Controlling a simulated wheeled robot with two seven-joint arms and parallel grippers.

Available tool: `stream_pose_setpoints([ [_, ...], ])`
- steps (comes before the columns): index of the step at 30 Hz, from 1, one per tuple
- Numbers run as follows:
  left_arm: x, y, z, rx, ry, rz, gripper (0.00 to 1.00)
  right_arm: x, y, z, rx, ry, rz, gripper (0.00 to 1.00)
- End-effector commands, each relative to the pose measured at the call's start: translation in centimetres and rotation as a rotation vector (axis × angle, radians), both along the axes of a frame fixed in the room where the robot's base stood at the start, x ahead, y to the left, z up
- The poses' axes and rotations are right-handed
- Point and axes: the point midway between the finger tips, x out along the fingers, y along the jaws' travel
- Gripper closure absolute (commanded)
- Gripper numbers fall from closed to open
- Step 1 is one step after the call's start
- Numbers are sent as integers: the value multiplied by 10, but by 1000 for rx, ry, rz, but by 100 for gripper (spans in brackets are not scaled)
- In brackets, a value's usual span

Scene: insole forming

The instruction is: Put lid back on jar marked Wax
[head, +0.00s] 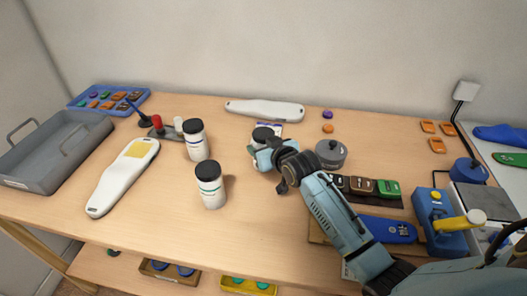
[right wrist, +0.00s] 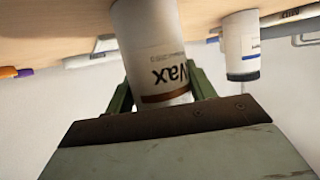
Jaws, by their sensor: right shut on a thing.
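The white jar marked Wax (right wrist: 160,60) shows upside down in the right wrist view, its lettering and a brown band facing the camera. In the head view this jar (head: 257,143) stands at the back middle of the table with a dark top; I cannot tell whether that is a lid or the open mouth. My right gripper (head: 264,158) is shut on the jar, with green fingers (right wrist: 160,95) on both sides of it. The gripper body hides the jar's upper end in the wrist view. My left gripper is not in view.
Two white jars with black lids stand to the left, one with a blue label (head: 196,143) and one with a green label (head: 211,187). A grey lidded pot (head: 331,153) stands just right of my gripper. A white insole form (head: 265,110) lies behind. The front middle table is clear.

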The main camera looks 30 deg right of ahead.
Motion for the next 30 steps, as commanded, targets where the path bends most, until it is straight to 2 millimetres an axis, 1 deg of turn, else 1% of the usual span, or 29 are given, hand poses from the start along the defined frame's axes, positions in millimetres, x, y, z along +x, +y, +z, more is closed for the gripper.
stream_pose_setpoints([
  [5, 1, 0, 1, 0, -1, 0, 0, 0, 0, 3, -1, -3, 0, 82],
  [8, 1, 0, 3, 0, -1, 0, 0, 1, 0, 14, -1, -5, 0, 82],
  [11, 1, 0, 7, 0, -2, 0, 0, 1, 0, 32, -1, -8, 0, 82],
  [15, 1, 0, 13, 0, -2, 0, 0, 1, 0, 63, -1, -9, 0, 82],
  [18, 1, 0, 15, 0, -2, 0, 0, 1, 0, 80, -1, -7, 0, 82],
  [21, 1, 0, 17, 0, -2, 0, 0, 1, 0, 93, -1, -6, 0, 82],
  [25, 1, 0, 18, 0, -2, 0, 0, 1, -1, 101, -1, -4, 0, 82],
  [30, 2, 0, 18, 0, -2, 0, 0, 1, 0, 102, 0, -3, 0, 82],
])
